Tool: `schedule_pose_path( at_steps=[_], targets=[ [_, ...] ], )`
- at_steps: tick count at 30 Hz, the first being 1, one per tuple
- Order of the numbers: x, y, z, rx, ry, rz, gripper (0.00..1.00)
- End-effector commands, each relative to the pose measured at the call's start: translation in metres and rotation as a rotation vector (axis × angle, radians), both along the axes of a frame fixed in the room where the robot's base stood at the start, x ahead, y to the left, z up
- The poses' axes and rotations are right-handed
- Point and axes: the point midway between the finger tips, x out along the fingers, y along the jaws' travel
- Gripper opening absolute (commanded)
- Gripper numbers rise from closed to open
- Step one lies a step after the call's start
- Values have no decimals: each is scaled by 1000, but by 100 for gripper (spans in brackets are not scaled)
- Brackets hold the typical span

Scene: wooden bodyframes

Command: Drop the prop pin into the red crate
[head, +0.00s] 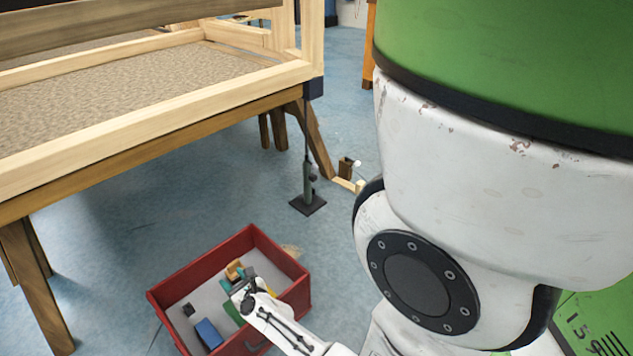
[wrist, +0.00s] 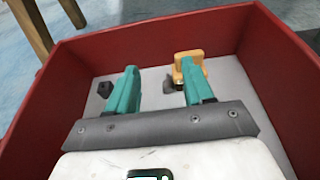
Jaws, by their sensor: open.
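The red crate (head: 178,284) stands on the blue floor, and its walls fill the sides of the wrist view (wrist: 225,32). My gripper (wrist: 159,72) has two teal fingers set apart, with nothing held between them. It points down into the crate, over the grey crate floor. A small dark grey piece (wrist: 168,84) shows beyond and between the fingers; I cannot tell whether it is the prop pin. An orange block with a hole (wrist: 186,55) lies behind the right finger. A small black piece (wrist: 104,89) lies left of the left finger.
A blue block (head: 208,333) also lies in the crate. A wooden frame (head: 150,119) rests on trestles above and behind the crate. A dark prop stand with a flat base (head: 309,205) stands under the frame's corner. Blue floor left of the crate is clear.

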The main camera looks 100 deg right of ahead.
Motion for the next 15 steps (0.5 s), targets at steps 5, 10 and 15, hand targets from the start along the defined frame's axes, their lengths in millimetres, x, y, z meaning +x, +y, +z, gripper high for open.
schedule_pose_path(
  at_steps=[5,10,15],
  targets=[
    [-10,13,6,2,0,1,52],
    [-30,36,15,2,2,1,52],
    [-49,58,24,1,1,2,52]
  ],
)
